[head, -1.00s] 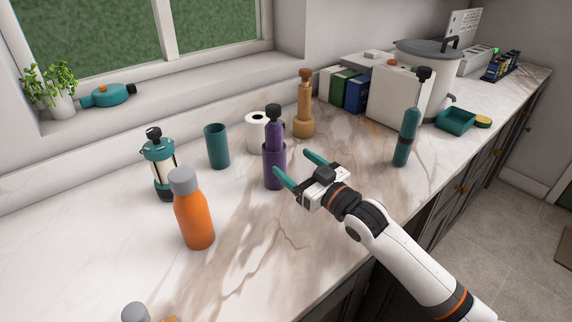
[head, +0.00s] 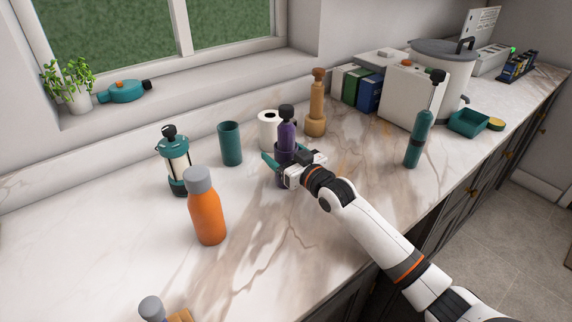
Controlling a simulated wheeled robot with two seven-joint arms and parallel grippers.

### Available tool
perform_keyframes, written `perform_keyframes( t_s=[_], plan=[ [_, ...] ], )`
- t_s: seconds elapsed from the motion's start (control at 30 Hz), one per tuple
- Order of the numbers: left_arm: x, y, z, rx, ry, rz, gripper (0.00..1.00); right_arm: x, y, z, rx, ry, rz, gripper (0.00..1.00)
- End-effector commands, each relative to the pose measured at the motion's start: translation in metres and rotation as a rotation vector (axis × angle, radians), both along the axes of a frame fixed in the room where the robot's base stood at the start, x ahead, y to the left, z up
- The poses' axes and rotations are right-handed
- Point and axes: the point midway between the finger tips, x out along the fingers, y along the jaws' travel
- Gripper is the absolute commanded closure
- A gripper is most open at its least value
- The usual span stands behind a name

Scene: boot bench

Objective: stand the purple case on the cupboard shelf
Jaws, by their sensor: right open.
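The purple case (head: 284,153) stands upright on the marble counter, with a black-topped purple piece (head: 287,130) rising out of it. My right gripper (head: 285,160) is at the case, its teal fingers apart. One finger shows at the case's left side; the other is mostly hidden, so I cannot tell whether either touches. The gripper's body covers part of the case's lower half. My left gripper is not in view. I see no open cupboard shelf; dark cupboard fronts (head: 468,198) lie below the counter's right edge.
A white roll (head: 268,130), a teal cup (head: 230,144) and a wooden mill (head: 316,105) stand close behind the case. The front counter is mostly clear.

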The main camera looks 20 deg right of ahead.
Motion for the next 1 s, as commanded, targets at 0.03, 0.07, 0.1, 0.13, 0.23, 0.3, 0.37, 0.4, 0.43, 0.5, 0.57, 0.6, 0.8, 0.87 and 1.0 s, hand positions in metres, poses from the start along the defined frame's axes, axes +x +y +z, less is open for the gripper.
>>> perform_keyframes(
  t_s=[0.03,0.07,0.1,0.13,0.23,0.3,0.37,0.4,0.43,0.5,0.57,0.6,0.8,0.87,1.0],
  plan=[
    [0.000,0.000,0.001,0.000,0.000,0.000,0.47,0.005,0.002,0.001,0.000,0.000,0.000,0.24],
    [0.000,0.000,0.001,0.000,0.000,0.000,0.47,0.006,0.002,0.000,-0.001,0.000,0.000,0.24],
    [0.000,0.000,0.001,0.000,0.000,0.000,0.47,0.008,0.003,0.000,-0.002,-0.001,0.000,0.24],
    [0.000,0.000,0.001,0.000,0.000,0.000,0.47,0.008,0.003,0.000,-0.002,-0.001,0.000,0.24],
    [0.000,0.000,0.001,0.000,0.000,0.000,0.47,0.008,0.003,0.000,-0.002,-0.001,0.000,0.24],
    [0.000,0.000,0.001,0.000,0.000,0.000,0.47,0.008,0.003,0.000,-0.001,0.000,0.000,0.24],
    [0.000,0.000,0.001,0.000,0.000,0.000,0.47,0.008,0.003,0.000,-0.001,0.000,0.000,0.31],
    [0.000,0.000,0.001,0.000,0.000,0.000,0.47,0.008,0.003,0.000,-0.001,0.000,0.000,0.37],
    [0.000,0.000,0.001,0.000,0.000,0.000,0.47,0.008,0.003,0.000,-0.001,0.000,0.000,0.42],
    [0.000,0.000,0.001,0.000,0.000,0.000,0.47,0.008,0.003,0.000,-0.001,0.000,0.000,0.54],
    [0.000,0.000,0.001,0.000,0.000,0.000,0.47,0.008,0.003,0.000,-0.001,0.000,0.000,0.63],
    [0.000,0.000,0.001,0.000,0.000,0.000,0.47,0.008,0.003,0.000,-0.001,0.000,0.000,0.70],
    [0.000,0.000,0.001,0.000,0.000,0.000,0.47,0.008,0.003,0.001,0.000,-0.002,0.000,0.76],
    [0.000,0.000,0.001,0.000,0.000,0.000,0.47,0.008,0.003,0.002,-0.001,-0.004,0.000,0.76],
    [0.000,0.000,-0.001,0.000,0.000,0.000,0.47,0.008,0.002,0.017,0.000,-0.006,0.000,0.76]
  ],
)
